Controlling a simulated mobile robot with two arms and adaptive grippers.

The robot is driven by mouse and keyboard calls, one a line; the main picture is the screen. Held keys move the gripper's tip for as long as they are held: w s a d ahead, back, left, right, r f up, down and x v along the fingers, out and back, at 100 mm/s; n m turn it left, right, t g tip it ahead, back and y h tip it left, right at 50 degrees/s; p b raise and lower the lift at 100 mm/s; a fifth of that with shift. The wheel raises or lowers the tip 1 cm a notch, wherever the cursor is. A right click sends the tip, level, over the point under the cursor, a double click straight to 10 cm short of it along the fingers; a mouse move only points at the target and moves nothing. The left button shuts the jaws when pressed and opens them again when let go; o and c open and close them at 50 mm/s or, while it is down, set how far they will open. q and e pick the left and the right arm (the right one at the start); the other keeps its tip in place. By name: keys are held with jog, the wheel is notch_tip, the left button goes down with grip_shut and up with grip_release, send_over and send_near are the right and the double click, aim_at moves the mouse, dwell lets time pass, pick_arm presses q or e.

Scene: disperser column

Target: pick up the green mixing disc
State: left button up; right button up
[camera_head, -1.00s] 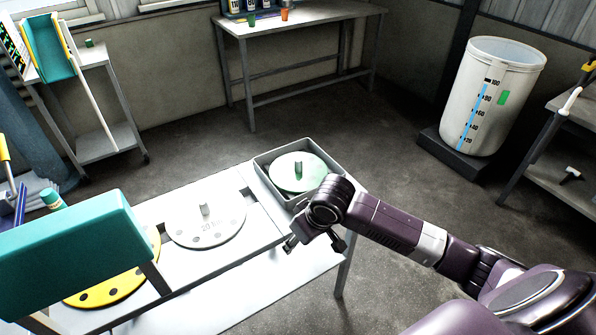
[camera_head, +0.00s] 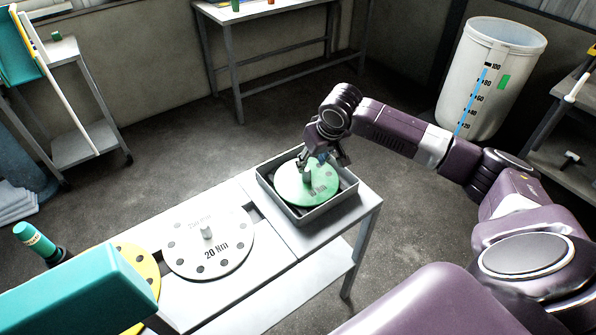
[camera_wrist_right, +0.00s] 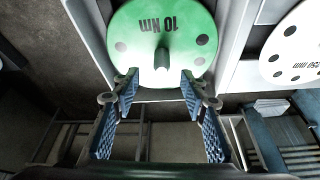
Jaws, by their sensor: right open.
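The green mixing disc (camera_head: 296,189) lies in a grey tray (camera_head: 322,212) at the right end of the bench. It has a short upright peg at its middle and dark holes. In the right wrist view the disc (camera_wrist_right: 135,38) reads "10 Nm". My right gripper (camera_head: 323,162) is just above the disc by the peg. My left gripper is not in view.
A white disc (camera_head: 190,243) marked "20 Nm" lies left of the tray, with a yellow disc (camera_head: 150,268) beyond it. A teal block (camera_head: 80,295) covers the lower left. A tall white graduated tank (camera_head: 503,60) stands at the back right. Open floor lies behind the bench.

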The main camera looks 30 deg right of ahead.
aim_at(307, 171)
jog(key=p+x, duration=0.1)
jog(key=x, duration=0.3)
jog(key=shift+s+a, duration=0.15)
jog(key=x, duration=0.2)
jog(key=shift+w+f+p, duration=0.2)
jog(key=shift+w+p, duration=0.05)
jog(key=shift+p, duration=0.05)
jog(key=shift+w+f, duration=0.1)
jog(key=shift+f, duration=0.25)
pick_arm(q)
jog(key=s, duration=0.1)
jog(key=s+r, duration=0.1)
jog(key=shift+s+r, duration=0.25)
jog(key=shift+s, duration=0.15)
pick_arm(e)
grip_shut()
jog(key=shift+r, duration=0.15)
